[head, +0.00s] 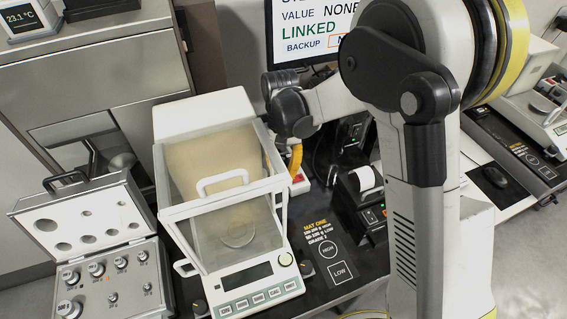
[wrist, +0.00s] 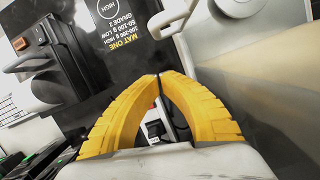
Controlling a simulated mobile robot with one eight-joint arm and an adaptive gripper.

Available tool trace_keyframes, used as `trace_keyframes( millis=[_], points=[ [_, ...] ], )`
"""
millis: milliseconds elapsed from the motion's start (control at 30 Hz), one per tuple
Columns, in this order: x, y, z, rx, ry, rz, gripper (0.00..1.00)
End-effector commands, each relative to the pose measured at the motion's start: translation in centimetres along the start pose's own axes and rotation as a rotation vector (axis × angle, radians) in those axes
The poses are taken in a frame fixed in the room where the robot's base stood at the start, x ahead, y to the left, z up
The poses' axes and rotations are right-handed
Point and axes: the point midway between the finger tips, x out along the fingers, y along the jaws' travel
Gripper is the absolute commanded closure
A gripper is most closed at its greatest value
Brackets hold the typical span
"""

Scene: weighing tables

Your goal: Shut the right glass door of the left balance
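The left balance (head: 262,288) stands at the centre of the head view, with a glass draft shield around its round pan (head: 238,234). A white handle (head: 281,218) shows at the shield's right side, near the front; how far the right glass door stands open is hard to tell. My gripper (head: 297,158) is beside the rear right of the shield, partly hidden by my arm. In the wrist view, my gripper's yellow fingers (wrist: 159,76) meet at their tips with nothing between them. A pale curved handle (wrist: 174,14) appears ahead of them, apart from the tips.
A black mat (head: 318,243) lies right of the balance, with a small printer (head: 362,198) beyond it. An open weight case (head: 110,280) stands at the left. A monitor (head: 305,35) is behind. Another balance (head: 548,108) is at far right.

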Motion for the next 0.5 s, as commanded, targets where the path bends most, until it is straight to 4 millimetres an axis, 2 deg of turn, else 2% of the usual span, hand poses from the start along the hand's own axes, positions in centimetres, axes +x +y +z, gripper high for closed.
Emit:
trace_keyframes(
  millis=[33, 200, 500],
  points=[
    [0.2, 0.0, 1.0, -0.001, -0.001, 0.0, 1.0],
    [0.5, 0.0, 2.8, 0.0, 0.0, 0.0, 1.0],
    [0.6, 0.0, 3.4, 0.0, 0.0, 0.0, 1.0]
  ],
)
